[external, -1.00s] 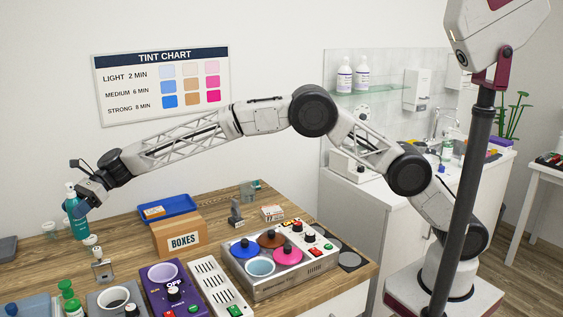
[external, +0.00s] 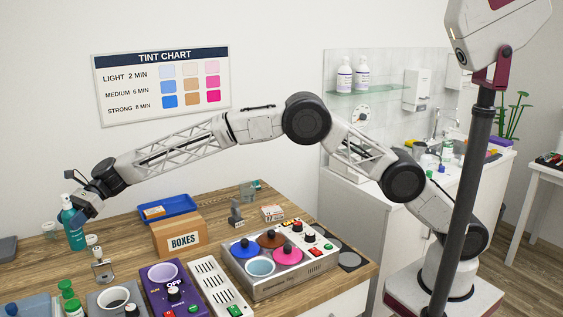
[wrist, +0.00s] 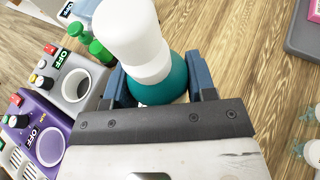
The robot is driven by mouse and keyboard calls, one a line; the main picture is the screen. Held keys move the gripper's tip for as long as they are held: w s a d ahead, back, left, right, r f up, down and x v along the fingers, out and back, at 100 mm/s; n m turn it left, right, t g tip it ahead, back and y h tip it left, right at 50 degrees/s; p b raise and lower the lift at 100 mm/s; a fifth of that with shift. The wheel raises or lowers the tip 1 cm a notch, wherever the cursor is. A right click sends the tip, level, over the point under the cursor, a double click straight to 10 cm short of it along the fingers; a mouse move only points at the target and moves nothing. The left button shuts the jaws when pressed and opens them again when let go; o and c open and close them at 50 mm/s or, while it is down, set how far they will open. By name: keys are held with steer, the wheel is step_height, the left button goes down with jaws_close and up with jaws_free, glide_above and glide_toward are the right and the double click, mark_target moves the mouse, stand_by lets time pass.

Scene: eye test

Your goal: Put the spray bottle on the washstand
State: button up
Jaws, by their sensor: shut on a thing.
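The spray bottle (external: 75,237) is teal with a white top and is upright over the far left of the wooden table. In the wrist view its white top and teal body (wrist: 163,88) show between the fingers. My gripper (external: 76,210) is shut around the bottle's upper part; its blue fingers (wrist: 160,82) sit on both sides. I cannot tell whether the bottle's base touches the table. The washstand (external: 345,205) is the white cabinet with a faucet at the back right, well away from my gripper and partly hidden by my arm.
A BOXES carton (external: 180,238), a blue tray (external: 183,204), a purple device (external: 172,290) and a steel unit with coloured lids (external: 300,278) stand on the table. Several bottles stand on the washstand's right part. A glass shelf (external: 385,92) hangs above it.

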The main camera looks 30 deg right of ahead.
mark_target(79, 245)
steer(key=shift+f, duration=2.7)
steer(key=shift+f, duration=0.1)
steer(key=shift+f, duration=1.8)
steer(key=shift+f, duration=0.1)
steer(key=o, duration=1)
steer(key=shift+v, duration=6.1)
